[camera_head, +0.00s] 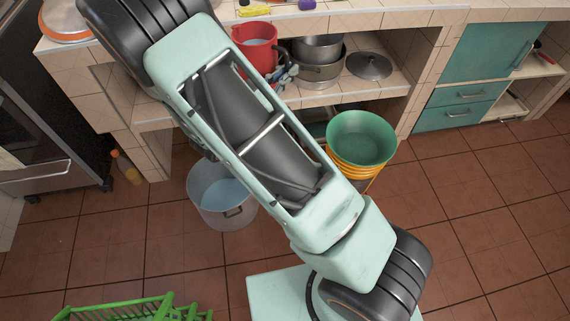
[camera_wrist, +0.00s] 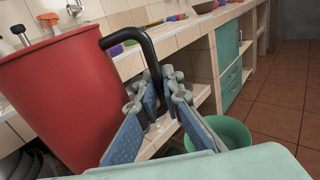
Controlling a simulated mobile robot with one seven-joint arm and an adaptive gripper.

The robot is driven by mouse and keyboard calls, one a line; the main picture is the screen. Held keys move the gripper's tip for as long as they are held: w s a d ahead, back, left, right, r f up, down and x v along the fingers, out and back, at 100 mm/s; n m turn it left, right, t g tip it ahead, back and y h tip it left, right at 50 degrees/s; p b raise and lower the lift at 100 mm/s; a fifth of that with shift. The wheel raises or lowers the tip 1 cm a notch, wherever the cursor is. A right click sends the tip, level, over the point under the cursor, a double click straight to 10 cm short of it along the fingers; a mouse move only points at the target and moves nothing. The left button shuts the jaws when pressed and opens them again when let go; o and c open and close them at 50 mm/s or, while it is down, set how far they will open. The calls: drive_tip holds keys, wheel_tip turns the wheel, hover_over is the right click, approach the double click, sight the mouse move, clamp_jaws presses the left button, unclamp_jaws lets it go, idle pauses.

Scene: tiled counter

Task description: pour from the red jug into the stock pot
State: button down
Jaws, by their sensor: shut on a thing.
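The red jug (camera_head: 256,52) is in front of the counter in the head view, left of the steel pots. In the wrist view the jug (camera_wrist: 62,95) fills the left side, with its black handle (camera_wrist: 148,50) toward my gripper. My gripper (camera_wrist: 166,92) is shut on the handle, which passes between the blue-grey finger pads. The gripper (camera_head: 284,76) shows only in part beside the jug in the head view. The jug looks near upright; its contents are not clear. Steel pots (camera_head: 320,75) stand on the lower shelf, one appearing stacked in another; I cannot tell which is the stock pot.
A lid (camera_head: 369,66) lies right of the pots. A green basin (camera_head: 361,138) on stacked buckets and a translucent bucket (camera_head: 222,197) stand on the tiled floor. A green crate (camera_head: 135,308) is at lower left. The counter top (camera_head: 370,18) overhangs the shelf.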

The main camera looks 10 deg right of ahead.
drive_tip(key=w+d+f+n+t+y+b, duration=0.1)
drive_tip(key=w+f+n+t+y+b, duration=0.25)
drive_tip(key=f, duration=0.55)
drive_tip(key=w+d+f+y+b, duration=0.15)
drive_tip(key=w+f+b, duration=0.25)
drive_tip(key=w+f, duration=0.45)
drive_tip(key=w+d+f+n+t+y+b, duration=0.1)
drive_tip(key=w+f+n+t+y+b, duration=0.2)
drive_tip(key=f, duration=0.7)
wheel_tip(320, 180, down, 31)
drive_tip(key=s+n+y+b, duration=0.1)
drive_tip(key=n+y+b, duration=0.4)
drive_tip(key=y+b, duration=0.4)
drive_tip(key=s+a+r+n+p, duration=0.1)
drive_tip(key=a+r+n+p, duration=0.1)
drive_tip(key=a+r+n, duration=0.3)
drive_tip(key=shift+s+a+r+n+g+h, duration=0.15)
drive_tip(key=shift+r+n+g+h, duration=0.25)
drive_tip(key=shift+r+n, duration=0.5)
drive_tip(key=shift+f, duration=0.2)
